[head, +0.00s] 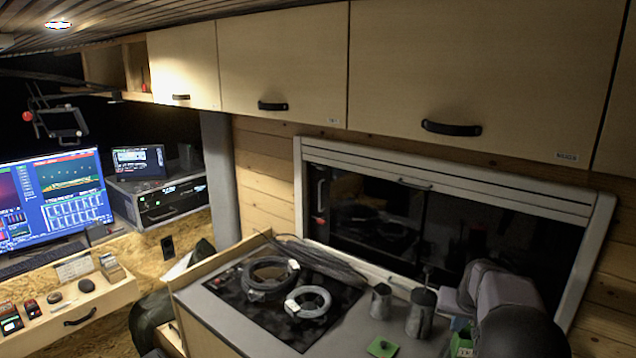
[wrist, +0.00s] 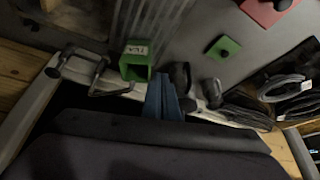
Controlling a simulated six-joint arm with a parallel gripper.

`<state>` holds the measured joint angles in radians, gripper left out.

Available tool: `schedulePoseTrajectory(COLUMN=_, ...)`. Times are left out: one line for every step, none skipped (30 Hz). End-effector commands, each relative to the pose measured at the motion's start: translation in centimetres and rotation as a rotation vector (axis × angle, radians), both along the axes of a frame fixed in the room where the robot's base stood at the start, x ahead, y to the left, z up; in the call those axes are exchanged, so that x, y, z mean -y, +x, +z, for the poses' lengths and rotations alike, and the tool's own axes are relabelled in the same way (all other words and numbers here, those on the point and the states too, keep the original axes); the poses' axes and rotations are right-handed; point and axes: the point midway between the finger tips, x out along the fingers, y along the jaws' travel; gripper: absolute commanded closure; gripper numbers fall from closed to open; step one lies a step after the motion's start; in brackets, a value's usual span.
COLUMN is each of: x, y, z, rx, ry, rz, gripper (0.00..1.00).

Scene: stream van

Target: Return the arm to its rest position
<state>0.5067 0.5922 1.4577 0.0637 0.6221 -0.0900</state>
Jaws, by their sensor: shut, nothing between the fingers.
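My gripper (wrist: 164,80) shows in the wrist view as blue fingers, close together with nothing between them. It points over the grey counter, near a green box with a label (wrist: 137,60) and two dark metal cups. In the head view my arm is at the lower right, over the right part of the counter in front of the window. The fingers cannot be made out clearly there. The lower part of the wrist view is filled by a large dark shape.
Two metal cups (head: 380,301) (head: 421,312), a green pad (head: 382,347) and a green box (head: 461,341) stand near my arm. Cable coils (head: 307,301) lie on the black hob (head: 240,301). Cabinets (head: 470,70) hang above the window (head: 400,225). Monitors (head: 50,195) are at left.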

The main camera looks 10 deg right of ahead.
Motion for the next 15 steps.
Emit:
schedulePoseTrajectory(x=-3.3, y=-1.1, z=-0.2, rx=-0.03, ry=0.015, rz=0.04, gripper=1.0)
schedulePoseTrajectory(x=-5.0, y=-1.8, z=-0.4, rx=-0.048, ry=0.022, rz=0.061, gripper=1.0)
schedulePoseTrajectory(x=-7.2, y=-3.0, z=-0.7, rx=-0.073, ry=0.032, rz=0.087, gripper=1.0)
schedulePoseTrajectory(x=-8.8, y=-3.9, z=-0.9, rx=-0.092, ry=0.039, rz=0.107, gripper=1.0)
schedulePoseTrajectory(x=-10.4, y=-4.9, z=-1.1, rx=-0.11, ry=0.046, rz=0.126, gripper=1.0)
schedulePoseTrajectory(x=-12.4, y=-6.3, z=-1.4, rx=-0.135, ry=0.055, rz=0.153, gripper=1.0)
schedulePoseTrajectory(x=-13.8, y=-7.4, z=-1.7, rx=-0.155, ry=0.06, rz=0.172, gripper=1.0)
schedulePoseTrajectory(x=-15.2, y=-8.6, z=-1.9, rx=-0.175, ry=0.064, rz=0.192, gripper=1.0)
schedulePoseTrajectory(x=-16.9, y=-10.3, z=-2.3, rx=-0.202, ry=0.071, rz=0.218, gripper=1.0)
schedulePoseTrajectory(x=-18.2, y=-11.7, z=-2.6, rx=-0.222, ry=0.075, rz=0.239, gripper=1.0)
schedulePoseTrajectory(x=-19.4, y=-13.1, z=-2.9, rx=-0.242, ry=0.078, rz=0.258, gripper=1.0)
schedulePoseTrajectory(x=-20.9, y=-14.9, z=-3.3, rx=-0.267, ry=0.082, rz=0.283, gripper=1.0)
schedulePoseTrajectory(x=-21.9, y=-16.3, z=-3.7, rx=-0.287, ry=0.085, rz=0.301, gripper=1.0)
schedulePoseTrajectory(x=-22.8, y=-17.7, z=-4.0, rx=-0.304, ry=0.087, rz=0.319, gripper=1.0)
schedulePoseTrajectory(x=-23.8, y=-19.5, z=-4.4, rx=-0.328, ry=0.09, rz=0.34, gripper=1.0)
